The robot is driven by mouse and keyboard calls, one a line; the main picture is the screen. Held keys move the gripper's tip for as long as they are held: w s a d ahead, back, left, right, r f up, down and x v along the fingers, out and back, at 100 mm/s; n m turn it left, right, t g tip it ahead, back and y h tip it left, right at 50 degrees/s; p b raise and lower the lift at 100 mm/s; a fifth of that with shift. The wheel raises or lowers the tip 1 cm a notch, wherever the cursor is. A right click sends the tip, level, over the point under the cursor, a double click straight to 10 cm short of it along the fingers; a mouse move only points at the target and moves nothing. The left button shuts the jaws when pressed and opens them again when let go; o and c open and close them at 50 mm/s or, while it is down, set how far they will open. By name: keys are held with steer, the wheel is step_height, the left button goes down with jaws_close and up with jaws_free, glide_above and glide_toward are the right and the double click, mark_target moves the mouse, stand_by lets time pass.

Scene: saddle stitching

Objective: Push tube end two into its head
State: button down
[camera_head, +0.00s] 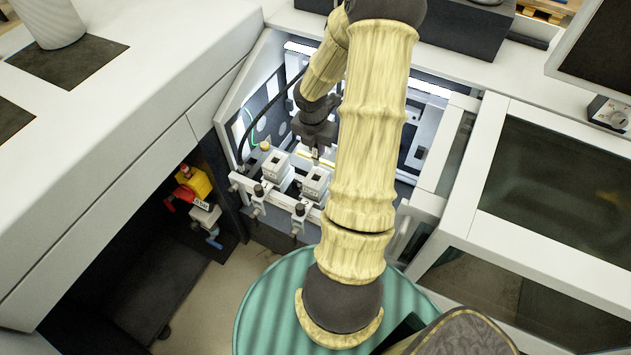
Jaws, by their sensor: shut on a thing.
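Two pale grey stitching heads stand side by side in the lit machine bay, a left one (275,164) and a right one (316,181). My gripper (316,154) points down just behind and above the right head. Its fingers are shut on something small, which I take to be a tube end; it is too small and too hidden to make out. I cannot tell whether it touches the head. A black tube (262,117) curves down the left side of the bay, and a thin green tube (250,128) shows beside it.
A white rail (245,183) with several black-knobbed clamps (258,200) runs in front of the heads. The bay's white left wall (232,110) and a glazed cover (556,190) on the right flank it. A red and yellow valve (193,184) sits lower left. My arm hides the bay's middle right.

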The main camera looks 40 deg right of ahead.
mark_target(316, 165)
steer(key=shift+f+b, duration=0.65)
steer(key=shift+f, duration=2.45)
steer(key=shift+f+b, duration=0.55)
steer(key=shift+f, duration=1.35)
steer(key=shift+f, duration=0.1)
steer(key=shift+f, duration=0.15)
steer(key=c, duration=1.3)
jaws_free()
